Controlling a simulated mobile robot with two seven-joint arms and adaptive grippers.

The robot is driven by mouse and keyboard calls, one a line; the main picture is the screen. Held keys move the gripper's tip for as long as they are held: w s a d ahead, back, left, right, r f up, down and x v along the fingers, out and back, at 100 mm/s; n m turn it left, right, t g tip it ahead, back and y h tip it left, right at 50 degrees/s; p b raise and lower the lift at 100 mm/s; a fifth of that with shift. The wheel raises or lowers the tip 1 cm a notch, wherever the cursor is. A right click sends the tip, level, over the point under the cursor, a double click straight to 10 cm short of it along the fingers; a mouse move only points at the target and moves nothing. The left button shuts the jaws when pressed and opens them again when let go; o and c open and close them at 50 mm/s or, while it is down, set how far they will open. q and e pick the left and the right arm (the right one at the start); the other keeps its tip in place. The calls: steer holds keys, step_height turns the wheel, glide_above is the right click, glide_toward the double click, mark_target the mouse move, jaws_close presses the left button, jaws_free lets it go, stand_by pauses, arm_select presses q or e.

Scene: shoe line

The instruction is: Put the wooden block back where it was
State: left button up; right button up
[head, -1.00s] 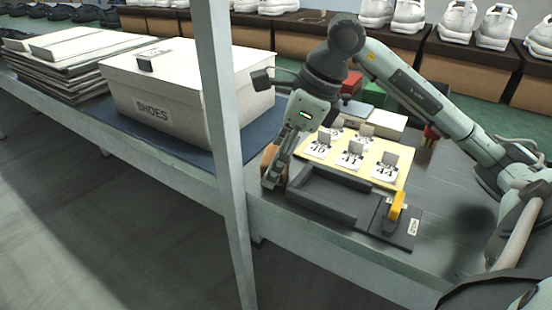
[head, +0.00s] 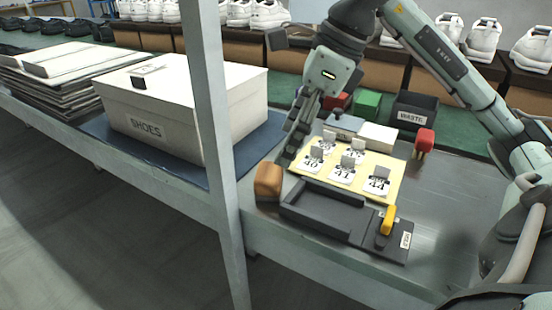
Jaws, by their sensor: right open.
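The wooden block (head: 268,182), orange-brown with rounded edges, rests on the metal table near its front edge, just left of the dark grey tray (head: 325,207). My right gripper (head: 287,156) is open and empty, with its fingers pointing down. In the picture it is just above and to the right of the block and apart from it. My left gripper is not in view.
A yellow board (head: 398,172) with several numbered cards lies behind the tray. A yellow-handled tool (head: 388,220) is at the tray's right end. A grey post (head: 212,120) stands left of the block, before a white SHOES box (head: 185,100). Bare table lies at right.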

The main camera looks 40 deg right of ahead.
steer(key=shift+v, duration=1.6)
